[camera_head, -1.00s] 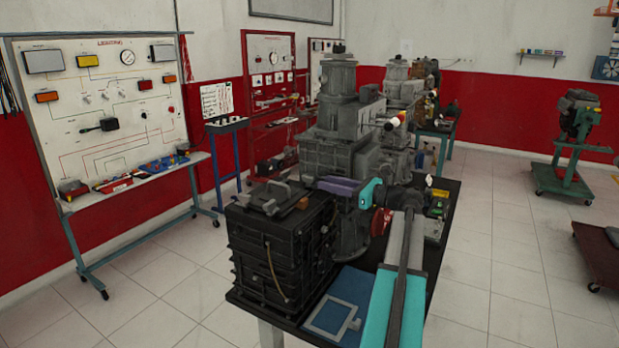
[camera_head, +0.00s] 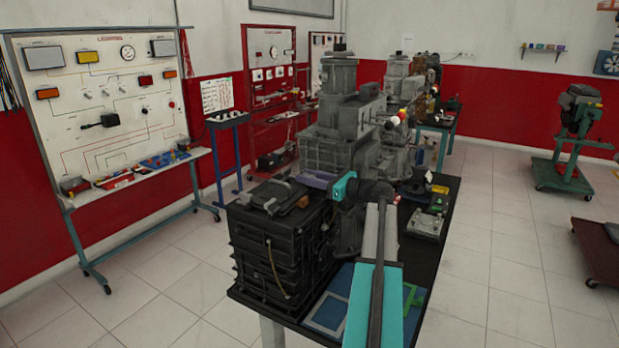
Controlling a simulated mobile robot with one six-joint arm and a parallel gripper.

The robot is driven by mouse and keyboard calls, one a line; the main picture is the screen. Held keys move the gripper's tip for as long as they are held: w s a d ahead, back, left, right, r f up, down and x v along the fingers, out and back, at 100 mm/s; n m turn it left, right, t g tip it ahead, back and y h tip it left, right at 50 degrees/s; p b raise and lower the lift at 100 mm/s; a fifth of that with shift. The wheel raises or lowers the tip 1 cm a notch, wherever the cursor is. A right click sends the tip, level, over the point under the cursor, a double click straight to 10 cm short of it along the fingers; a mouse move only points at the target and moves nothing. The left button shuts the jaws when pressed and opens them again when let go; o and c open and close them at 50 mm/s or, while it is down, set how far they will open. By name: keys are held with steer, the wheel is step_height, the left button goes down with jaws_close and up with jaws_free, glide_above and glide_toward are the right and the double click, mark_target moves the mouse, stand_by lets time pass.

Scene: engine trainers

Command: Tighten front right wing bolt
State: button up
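A black ribbed box (camera_head: 278,250) stands at the front left of the dark bench, with a lid and bracket (camera_head: 268,196) on top and a small brown block (camera_head: 303,202) at the lid's right side. I cannot make out a wing bolt on it. My teal and grey arm reaches in from the bottom, and its purple end part lies just behind the box top. My gripper (camera_head: 302,179) seems to be at the left end of this part. Its fingers are too small and dark to tell open from shut, and no contact with the box is clear.
Large grey engine units (camera_head: 335,130) stand behind the box. A blue plate (camera_head: 328,312) and a green frame (camera_head: 413,298) lie beside my arm. Small parts (camera_head: 428,222) lie at the bench's right. A lighting board (camera_head: 105,110) stands at left.

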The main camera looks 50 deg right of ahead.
jaws_close()
steer(key=shift+s+a+m+h, duration=0.1)
steer(key=shift+m+h, duration=0.3)
steer(key=shift+h, duration=0.2)
steer(key=shift+h+p, duration=0.3)
steer(key=shift+p, duration=0.05)
steer(key=shift+m+t+h+p, duration=0.3)
steer(key=shift+m+h+p, duration=0.2)
steer(key=shift+m+h, duration=1.3)
steer(key=shift+h, duration=0.8)
